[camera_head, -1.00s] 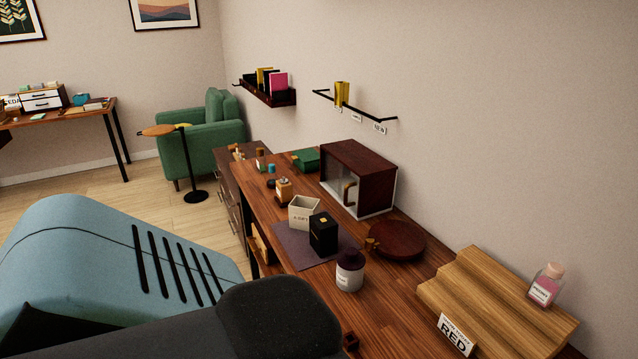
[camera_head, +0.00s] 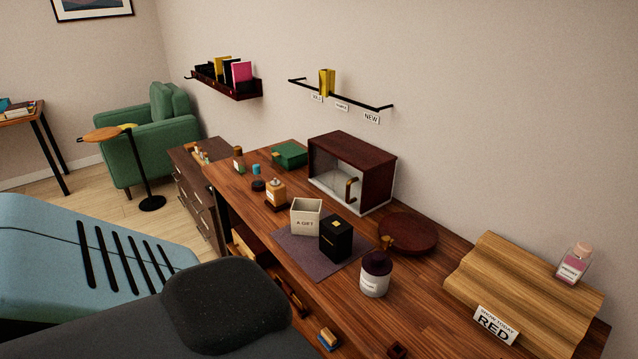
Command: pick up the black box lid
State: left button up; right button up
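A small black box (camera_head: 336,240) with a gold mark on its top stands upright on a dark purple mat (camera_head: 292,251) on the wooden desk. Its closed black top (camera_head: 343,226) looks like its lid, but I cannot make out the seam clearly. An open white box (camera_head: 305,218) marked "A GIFT" stands just left of it, at the mat's back. Neither of my grippers is in view; only large blue and dark grey parts of my own body fill the lower left.
A white jar with a dark cap (camera_head: 375,275) stands close to the right of the black box. A round dark red box (camera_head: 408,233), a glass-fronted cabinet (camera_head: 352,172) and a stepped wooden stand (camera_head: 520,290) are along the wall. Small bottles stand further back.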

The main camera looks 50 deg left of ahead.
aim_at(336, 234)
jog(key=k+j, duration=0.1)
jog(key=j, duration=0.25)
jog(key=k+j, duration=0.15)
jog(key=j, duration=0.15)
jog(key=k+j, duration=0.1)
jog(key=j, duration=0.25)
jog(key=k+j, duration=0.15)
jog(key=j, duration=0.2)
jog(key=k+j, duration=0.1)
jog(key=j, duration=0.25)
